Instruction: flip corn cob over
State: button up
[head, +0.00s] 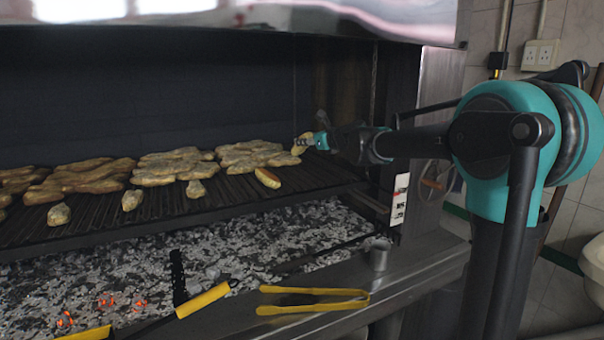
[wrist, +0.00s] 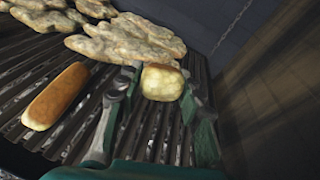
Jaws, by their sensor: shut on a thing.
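My gripper (wrist: 159,78) is shut on a pale yellow piece with a browned top, which I take to be the corn cob (wrist: 163,85). In the wrist view its blunt end shows between the two fingers; the rest of its length is hidden. In the head view my gripper (head: 309,143) is at the right end of the grill grate (head: 225,193), with the corn cob (head: 299,146) at its tips. I cannot tell whether the corn cob touches the grate.
A yellow-brown oblong piece (head: 268,178) lies left of my gripper on the grate. Several pale flat pieces lie further left and behind. A dark side wall (wrist: 270,95) stands close on the right. Yellow tongs (head: 315,292) and a metal cup (head: 378,254) sit on the front ledge.

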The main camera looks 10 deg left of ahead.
aim_at(302, 151)
jog(key=m, duration=0.1)
jog(key=m+h, duration=0.1)
jog(key=m, duration=0.1)
jog(key=shift+a+r+m+t+h, duration=0.15)
jog(key=shift+m+t+h, duration=0.15)
jog(key=shift+t, duration=0.1)
jog(key=f, duration=0.1)
jog(key=w+f, duration=0.1)
jog(key=a+f, duration=0.1)
jog(key=f, duration=0.1)
jog(key=shift+w+f, duration=0.1)
jog(key=shift+w, duration=0.3)
jog(key=shift+f, duration=0.4)
jog(key=o, duration=0.7)
jog(key=shift+c, duration=0.2)
jog(key=shift+o, duration=0.4)
jog(key=o, duration=0.5)
